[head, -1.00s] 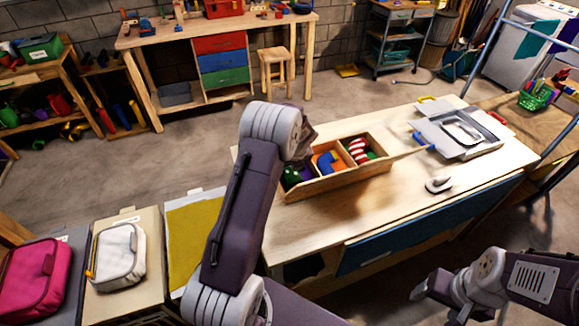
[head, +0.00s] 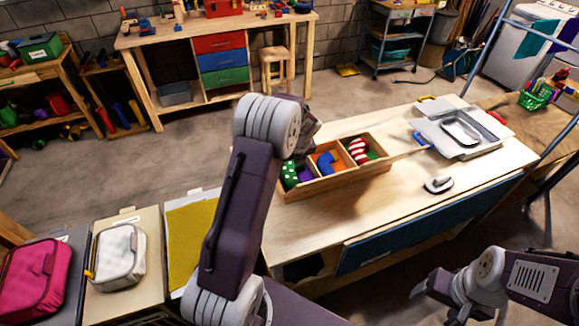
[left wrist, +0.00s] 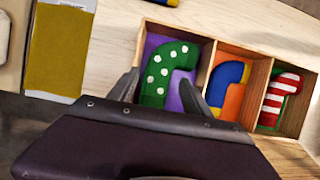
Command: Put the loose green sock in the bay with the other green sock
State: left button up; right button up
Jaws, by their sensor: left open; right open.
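The wooden box (head: 335,182) has three bays. A green sock with white dots (left wrist: 166,75) lies in its left, purple bay; it also shows in the head view (head: 289,174). A blue and yellow sock (left wrist: 225,83) is in the orange middle bay. A red and white striped sock (left wrist: 281,92) is in the green right bay. My left gripper (left wrist: 157,82) is open above the purple bay, mostly hidden by my arm in the head view. My right gripper (head: 422,287) is open, before the table.
The box stands on a wooden table (head: 385,215). A yellow panel (head: 190,235) and a white case (head: 117,255) are at the left. The table's front middle is clear.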

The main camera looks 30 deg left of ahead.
pick_arm(q)
jog(key=v, duration=0.8)
dwell(0.6)
